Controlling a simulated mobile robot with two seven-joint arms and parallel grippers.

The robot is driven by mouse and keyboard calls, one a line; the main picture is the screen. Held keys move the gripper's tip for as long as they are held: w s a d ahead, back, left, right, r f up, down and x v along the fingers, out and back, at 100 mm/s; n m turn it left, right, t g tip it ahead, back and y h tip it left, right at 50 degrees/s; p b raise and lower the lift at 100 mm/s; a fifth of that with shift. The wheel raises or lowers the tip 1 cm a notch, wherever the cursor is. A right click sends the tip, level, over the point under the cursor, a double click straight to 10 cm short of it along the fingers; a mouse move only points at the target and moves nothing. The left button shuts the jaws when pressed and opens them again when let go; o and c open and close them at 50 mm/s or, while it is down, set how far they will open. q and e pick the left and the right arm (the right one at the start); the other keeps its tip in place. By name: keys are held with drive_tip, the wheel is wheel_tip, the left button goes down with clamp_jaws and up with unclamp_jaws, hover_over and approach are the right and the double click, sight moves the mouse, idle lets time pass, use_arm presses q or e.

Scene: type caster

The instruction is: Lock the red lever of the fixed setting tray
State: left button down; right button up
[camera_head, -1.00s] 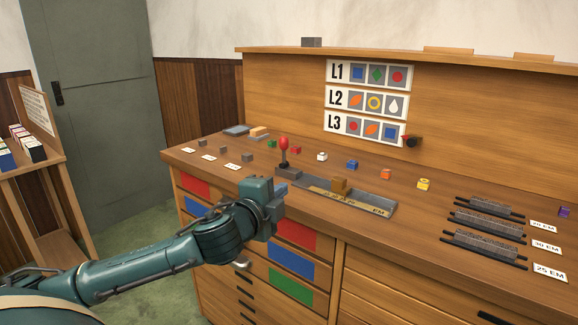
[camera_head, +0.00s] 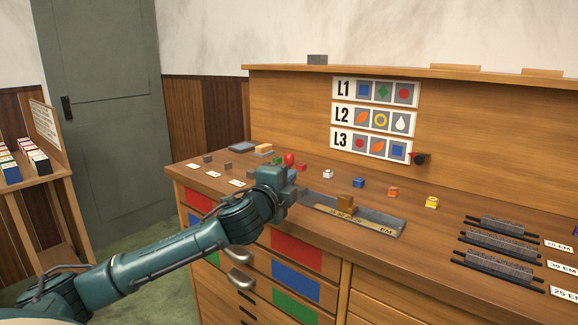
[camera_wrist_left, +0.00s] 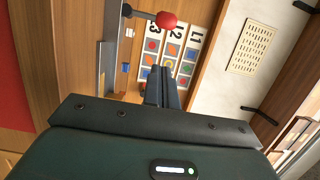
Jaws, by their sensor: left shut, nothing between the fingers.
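The fixed setting tray (camera_head: 375,222) is a long grey channel with a ruler strip and a brown block (camera_head: 347,204) on it, lying along the counter's front. Its red lever knob (camera_head: 289,159) shows just above my left gripper (camera_head: 288,187), which hides the lever's shaft and base. In the left wrist view, the red knob (camera_wrist_left: 166,19) sits on a thin dark shaft beside the grey tray (camera_wrist_left: 108,62). The left fingers (camera_wrist_left: 161,86) are shut and empty, pointing toward the knob with a visible gap in the picture. My right gripper is out of view.
Small coloured blocks, such as a blue one (camera_head: 359,182) and a yellow one (camera_head: 432,202), stand behind the tray. Dark racks (camera_head: 497,243) fill the right of the counter. A sign board (camera_head: 376,119) hangs on the back panel. Drawers with handles (camera_head: 240,252) lie below.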

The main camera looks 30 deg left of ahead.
use_arm(q)
drive_tip(key=w, duration=0.3)
drive_tip(key=shift+w+a, duration=0.35)
drive_tip(key=w+a, duration=0.2)
drive_tip(key=shift+a, duration=0.35)
drive_tip(key=shift+w+a, duration=0.3)
drive_tip(key=shift+a, duration=0.05)
